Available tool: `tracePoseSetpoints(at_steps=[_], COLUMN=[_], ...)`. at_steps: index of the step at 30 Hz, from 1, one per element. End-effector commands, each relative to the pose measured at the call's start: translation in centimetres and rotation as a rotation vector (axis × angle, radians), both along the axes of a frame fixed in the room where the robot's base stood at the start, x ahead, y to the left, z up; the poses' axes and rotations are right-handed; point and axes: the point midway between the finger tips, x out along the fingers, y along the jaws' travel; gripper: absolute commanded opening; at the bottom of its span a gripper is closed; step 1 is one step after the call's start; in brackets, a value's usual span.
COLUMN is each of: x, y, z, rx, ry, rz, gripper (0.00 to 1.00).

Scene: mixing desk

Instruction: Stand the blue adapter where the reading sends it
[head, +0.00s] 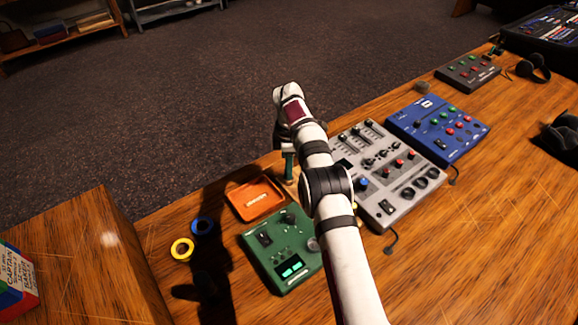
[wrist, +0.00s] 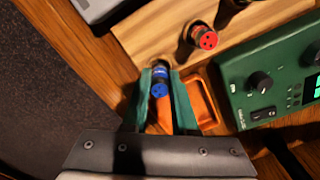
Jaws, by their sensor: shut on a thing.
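The blue adapter (wrist: 159,89) is between the two green fingers of my gripper (wrist: 161,76) in the wrist view, its blue pin face toward the camera. My gripper is shut on it. In the head view my gripper (head: 289,168) is over the desk between the orange tray (head: 236,206) and the grey mixer, and the adapter is hidden there. The wrist view shows the adapter by the edge of a wooden block (wrist: 155,35); I cannot tell its height. The green box (head: 262,262) has a lit display (head: 290,268), too small to read.
A red adapter (wrist: 205,39) stands on the wooden block. The grey mixer (head: 408,205) and blue mixer (head: 468,146) stand to the right. The desk's front right is clear.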

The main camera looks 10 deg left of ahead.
Motion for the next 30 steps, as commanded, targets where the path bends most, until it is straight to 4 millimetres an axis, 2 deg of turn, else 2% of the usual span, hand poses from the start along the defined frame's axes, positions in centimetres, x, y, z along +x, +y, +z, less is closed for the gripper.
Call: tracePoseSetpoints(at_steps=[22, 23, 24, 25, 30], x=[0.0, 0.0, 0.0, 0.0, 0.0], y=[0.0, 0.0, 0.0, 0.0, 0.0], z=[-1.3, -1.4, -1.3, -1.3, -1.3], rx=[0.0, 0.0, 0.0, 0.0, 0.0], ry=[0.001, 0.0, 0.0, 0.0, 0.0], rz=[0.0, 0.0, 0.0, 0.0, 0.0], gripper=[0.0, 0.28, 0.35, 0.39, 0.39])
